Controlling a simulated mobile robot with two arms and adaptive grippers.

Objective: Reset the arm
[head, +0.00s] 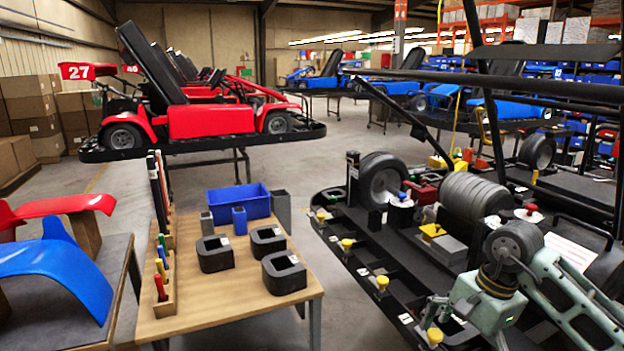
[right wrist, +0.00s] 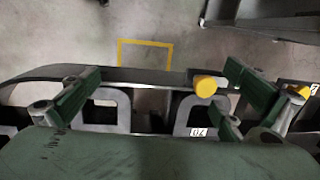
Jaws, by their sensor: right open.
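My right arm comes in at the lower right of the head view, over the black kart frame (head: 375,270). My right gripper (right wrist: 163,80) shows in the right wrist view with its two green fingers wide apart and nothing held between them. It is above the dark frame edge and grey bracket-like parts (right wrist: 105,107). A yellow knob (right wrist: 206,86) is in view between the fingers, nearer the right one; I cannot tell how far below it is. The fingertips are not clear in the head view. My left gripper is not in view.
A wooden table (head: 225,307) holds a blue bin (head: 238,200), black blocks (head: 283,272) and upright tools. Wheels (head: 382,180) and yellow knobs (head: 381,283) crowd the kart frame. A red kart (head: 205,120) stands behind. Grey floor lies between the table and the frame.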

